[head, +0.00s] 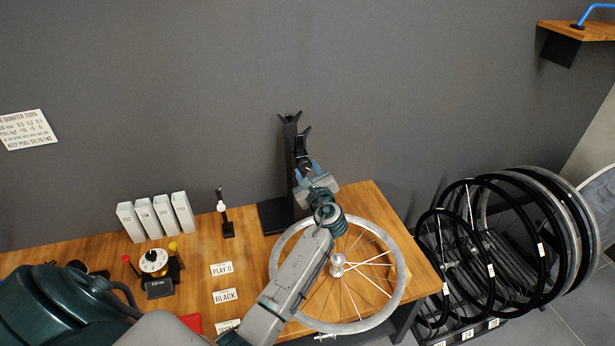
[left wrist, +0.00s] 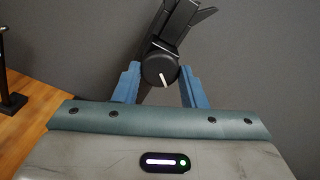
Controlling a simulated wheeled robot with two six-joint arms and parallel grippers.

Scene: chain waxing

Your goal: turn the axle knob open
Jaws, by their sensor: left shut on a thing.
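The axle knob (left wrist: 160,70) is a round black knob with a white pointer line, in the middle of the left wrist view. It sits on the black truing stand (head: 290,160), which stands upright at the back of the bench. My left gripper (left wrist: 160,88) has its two blue fingers on either side of the knob and is shut on it. The white line points down and slightly right. In the head view the left gripper (head: 308,170) is at the stand, and it hides the knob. My right gripper is not in view.
A spoked wheel (head: 390,292) lies on the wooden bench (head: 190,255) under my left arm. Several grey boxes (head: 157,216), a small black post (head: 227,228), a dial device (head: 154,262) and label cards (head: 226,296) are on the bench. Several wheels (head: 480,240) stand in a rack at right.

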